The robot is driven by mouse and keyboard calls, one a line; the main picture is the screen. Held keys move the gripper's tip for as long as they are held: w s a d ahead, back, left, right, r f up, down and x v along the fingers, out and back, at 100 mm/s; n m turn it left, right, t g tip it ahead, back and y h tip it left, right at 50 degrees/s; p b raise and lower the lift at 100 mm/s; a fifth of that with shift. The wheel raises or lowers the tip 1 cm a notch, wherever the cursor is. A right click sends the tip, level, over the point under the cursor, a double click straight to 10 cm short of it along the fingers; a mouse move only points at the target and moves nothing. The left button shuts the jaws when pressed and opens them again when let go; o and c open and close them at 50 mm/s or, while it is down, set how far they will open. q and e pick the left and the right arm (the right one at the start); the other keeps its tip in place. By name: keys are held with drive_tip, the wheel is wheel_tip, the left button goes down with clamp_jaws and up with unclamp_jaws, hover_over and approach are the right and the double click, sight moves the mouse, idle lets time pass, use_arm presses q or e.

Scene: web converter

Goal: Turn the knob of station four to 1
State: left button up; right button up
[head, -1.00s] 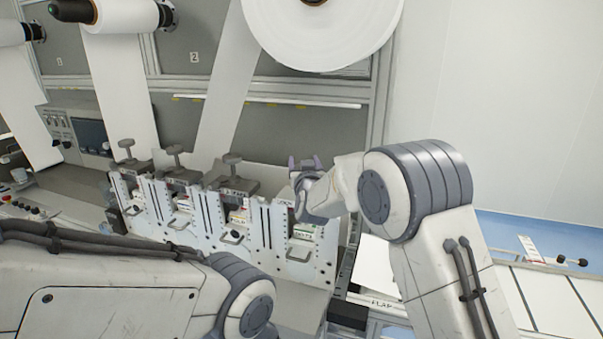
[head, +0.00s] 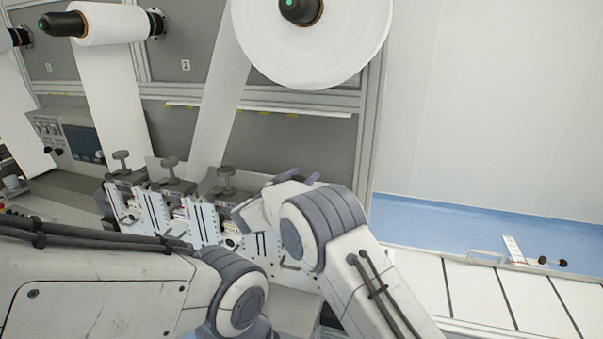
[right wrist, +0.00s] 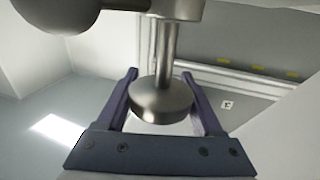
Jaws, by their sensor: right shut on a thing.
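My right gripper (head: 298,177) is at the right end of the row of stations, its fingers partly hidden by my own forearm. In the right wrist view its two dark purple fingers (right wrist: 160,76) stand on either side of a round grey metal knob (right wrist: 162,100) on a shaft and are shut on it. In the head view this knob is hidden behind my right arm. Three other grey knobs stand free to the left: the left one (head: 121,157), the middle one (head: 170,163) and the nearest one (head: 227,172). No dial number is readable. My left gripper is out of view.
White upright station plates (head: 155,208) stand in front of the knobs. A large white roll (head: 345,45) hangs above, and a white web (head: 215,110) runs down behind the stations. A conveyor with white panels (head: 475,295) lies at the right.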

drive_tip(key=shift+d+r, duration=0.1)
drive_tip(key=shift+r, duration=0.05)
drive_tip(key=o, duration=1.4)
drive_tip(key=shift+c, duration=0.2)
drive_tip(key=shift+s, duration=0.1)
drive_tip(key=b+v, duration=0.4)
drive_tip(key=v, duration=0.6)
drive_tip(key=shift+b, duration=0.4)
